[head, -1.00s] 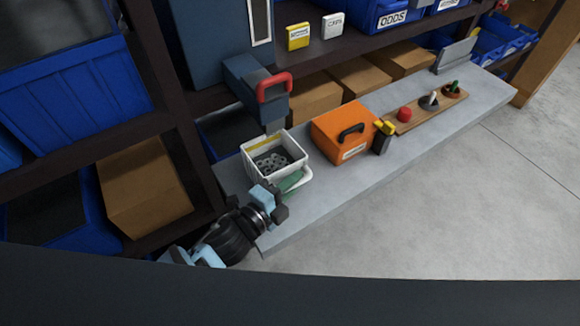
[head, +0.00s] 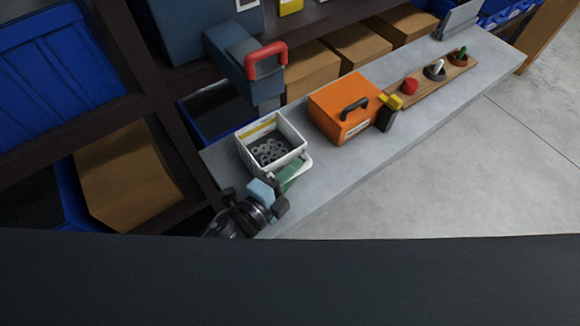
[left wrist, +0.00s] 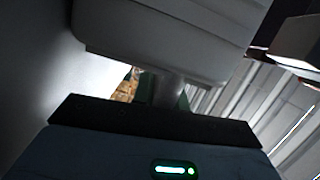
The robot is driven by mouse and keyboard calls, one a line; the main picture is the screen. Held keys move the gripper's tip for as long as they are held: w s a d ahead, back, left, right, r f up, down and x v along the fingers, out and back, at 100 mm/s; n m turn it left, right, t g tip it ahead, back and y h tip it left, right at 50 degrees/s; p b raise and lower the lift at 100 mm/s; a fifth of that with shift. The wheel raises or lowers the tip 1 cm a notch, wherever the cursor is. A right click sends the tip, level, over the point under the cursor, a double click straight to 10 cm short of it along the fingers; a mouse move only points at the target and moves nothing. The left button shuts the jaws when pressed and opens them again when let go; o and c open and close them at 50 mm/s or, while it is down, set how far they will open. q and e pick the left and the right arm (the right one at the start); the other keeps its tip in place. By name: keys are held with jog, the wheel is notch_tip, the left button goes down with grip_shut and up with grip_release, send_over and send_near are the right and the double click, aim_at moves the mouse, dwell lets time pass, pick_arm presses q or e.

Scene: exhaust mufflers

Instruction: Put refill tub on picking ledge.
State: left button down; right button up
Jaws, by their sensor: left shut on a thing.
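The refill tub (head: 291,141) is a white open box with a yellow strip, filled with grey rings. It appears at the near left end of the grey picking ledge (head: 385,130); I cannot tell whether its base touches the ledge. My left gripper (head: 279,187) is at the tub's near side, shut on its white handle. In the left wrist view the pale tub (left wrist: 165,40) fills the top, with a stem running down to the gripper (left wrist: 160,105). The fingertips are mostly hidden. My right gripper is not in view.
An orange case (head: 343,103) with a black handle stands right of the tub, beside a yellow-and-black item (head: 388,113). Beyond is a wooden board (head: 432,82) with coloured knobs. A blue-grey unit with a red handle (head: 266,60) overhangs behind the tub. Open floor lies right.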

pick_arm(q)
jog(key=shift+f, duration=0.15)
jog(key=c, duration=1.4)
grip_release()
jog(key=shift+s+a+r, duration=0.15)
jog(key=shift+r, duration=0.1)
jog(key=v, duration=1.1)
jog(key=shift+s+a+f+p, duration=0.1)
jog(key=shift+s+a+p, duration=0.1)
jog(key=shift+s+p, duration=0.15)
jog(key=shift+w, duration=0.1)
